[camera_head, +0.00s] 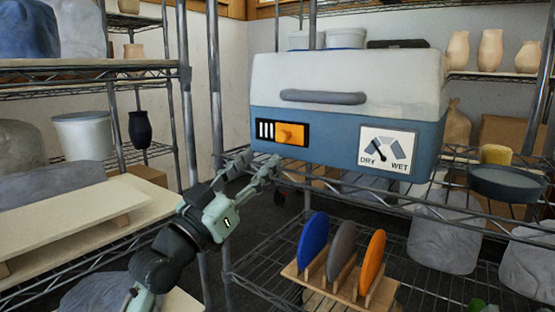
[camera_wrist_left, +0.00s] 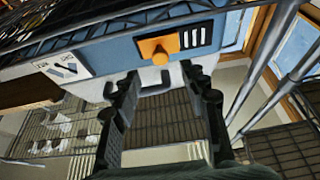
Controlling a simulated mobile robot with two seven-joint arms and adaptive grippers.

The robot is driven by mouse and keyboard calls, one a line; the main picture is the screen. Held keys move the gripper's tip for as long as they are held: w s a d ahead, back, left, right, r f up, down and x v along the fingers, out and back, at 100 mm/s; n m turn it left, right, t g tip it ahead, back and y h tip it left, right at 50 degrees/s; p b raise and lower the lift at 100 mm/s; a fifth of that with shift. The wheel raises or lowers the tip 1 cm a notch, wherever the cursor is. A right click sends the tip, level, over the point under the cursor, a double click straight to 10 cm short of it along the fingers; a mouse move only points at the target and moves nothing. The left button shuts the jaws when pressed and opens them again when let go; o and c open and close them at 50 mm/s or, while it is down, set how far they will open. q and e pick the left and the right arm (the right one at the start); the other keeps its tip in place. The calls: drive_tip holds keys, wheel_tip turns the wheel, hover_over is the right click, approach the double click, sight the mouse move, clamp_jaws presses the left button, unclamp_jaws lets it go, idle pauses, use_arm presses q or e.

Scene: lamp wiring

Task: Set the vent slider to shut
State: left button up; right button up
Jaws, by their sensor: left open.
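The vent slider (camera_head: 290,134) is an orange plate with a round knob on the blue front of a large box with a white lid (camera_head: 345,78). It sits at the right of its dark frame, and several white slots (camera_head: 265,130) show uncovered at its left. In the left wrist view the slider (camera_wrist_left: 152,48) appears upside down, with the slots to its right. My left gripper (camera_head: 250,168) is open and empty, below and slightly left of the slider, apart from it. In the left wrist view its fingertips (camera_wrist_left: 160,76) lie either side of the knob's line. My right gripper is not in view.
A dial (camera_head: 387,150) marked DRY and WET is on the box's front, its needle toward DRY. A grey handle (camera_head: 323,97) juts out above. Below, a wooden rack (camera_head: 335,285) holds blue, grey and orange discs. Wire shelf posts (camera_head: 214,80) stand at left.

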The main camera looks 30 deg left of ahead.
sight(280, 138)
use_arm(q)
drive_tip(key=p+x, duration=0.1)
drive_tip(key=x, duration=0.6)
drive_tip(key=shift+a+r, duration=0.1)
drive_tip(key=shift+w+r, duration=0.1)
drive_tip(key=shift+w, duration=0.25)
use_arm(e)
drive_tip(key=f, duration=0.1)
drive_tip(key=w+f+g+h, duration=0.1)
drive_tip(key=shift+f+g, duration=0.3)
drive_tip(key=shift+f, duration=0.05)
use_arm(q)
drive_tip(key=shift+c, duration=0.3)
clamp_jaws()
